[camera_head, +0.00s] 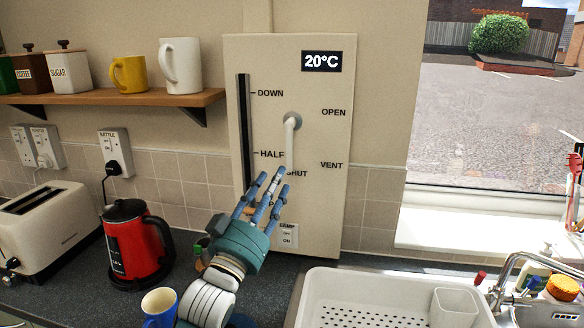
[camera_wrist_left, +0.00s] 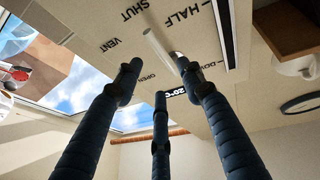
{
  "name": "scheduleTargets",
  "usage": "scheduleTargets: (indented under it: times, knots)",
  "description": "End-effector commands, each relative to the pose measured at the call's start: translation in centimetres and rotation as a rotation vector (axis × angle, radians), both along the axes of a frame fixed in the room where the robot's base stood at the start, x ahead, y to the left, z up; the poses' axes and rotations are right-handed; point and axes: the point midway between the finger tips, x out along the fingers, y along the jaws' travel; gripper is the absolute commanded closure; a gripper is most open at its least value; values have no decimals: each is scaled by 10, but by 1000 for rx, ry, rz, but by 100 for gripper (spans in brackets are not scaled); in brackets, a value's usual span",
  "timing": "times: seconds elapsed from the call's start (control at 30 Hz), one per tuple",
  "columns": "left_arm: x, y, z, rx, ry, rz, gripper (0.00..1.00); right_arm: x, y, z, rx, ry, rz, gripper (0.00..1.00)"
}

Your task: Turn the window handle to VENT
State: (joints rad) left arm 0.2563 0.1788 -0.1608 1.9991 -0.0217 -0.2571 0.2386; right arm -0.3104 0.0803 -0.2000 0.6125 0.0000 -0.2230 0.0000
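The white window handle (camera_head: 290,142) hangs down from its round pivot on the cream panel (camera_head: 325,215), its lower end near the SHUT label. The VENT label (camera_head: 331,165) is to its right, with OPEN above that. My left gripper (camera_head: 271,183) is in front of the panel at the handle's lower end, its fingers spread and partly covering the SHUT label. In the left wrist view the handle (camera_wrist_left: 160,46) lies beyond the spread fingers (camera_wrist_left: 162,80); I cannot tell whether any finger touches it.
Left of the handle is a black slot (camera_head: 244,115) marked DOWN and HALF. A lamp switch (camera_head: 288,236) sits low on the panel. A red kettle (camera_head: 130,245), toaster (camera_head: 45,232) and blue mug (camera_head: 160,305) stand left; the sink (camera_head: 385,285) is right. A shelf (camera_head: 180,97) holds mugs.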

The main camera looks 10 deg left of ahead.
Motion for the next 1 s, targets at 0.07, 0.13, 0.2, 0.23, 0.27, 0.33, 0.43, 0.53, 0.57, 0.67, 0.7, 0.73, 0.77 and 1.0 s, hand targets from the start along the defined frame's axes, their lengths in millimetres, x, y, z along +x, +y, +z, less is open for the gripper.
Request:
scheduleTargets:
  times: [0.07,0.13,0.2,0.23,0.27,0.33,0.43,0.53,0.57,0.67,0.7,0.73,0.77,1.0]
  knots:
    - [0,0,-8,0,0,0,61,3,2,-8,2,-5,0,55]
    - [3,-1,-6,0,0,0,61,8,3,-6,3,-11,0,55]
    - [8,-2,-2,0,0,0,61,13,4,-2,5,-18,0,55]
    - [12,-2,0,0,-1,0,61,15,4,0,6,-22,0,55]
    - [16,-3,3,0,-1,0,61,17,4,2,6,-24,0,55]
    - [27,-6,9,0,-2,-1,61,19,5,7,7,-28,0,55]
    - [45,-9,16,0,0,0,61,18,5,15,7,-28,0,55]
    - [62,-12,24,-1,-1,0,61,18,4,21,7,-27,0,55]
    - [67,-13,25,-1,0,0,61,18,4,23,7,-26,0,55]
    - [81,-16,30,-1,0,0,61,17,4,27,7,-25,0,55]
    - [85,-17,32,-1,0,0,61,17,4,28,6,-25,0,55]
    - [88,-18,32,-1,1,0,61,17,4,29,5,-24,0,55]
    - [91,-18,33,-1,1,0,61,16,4,30,5,-24,0,55]
    - [98,-20,34,0,0,-1,61,14,3,31,4,-20,0,55]
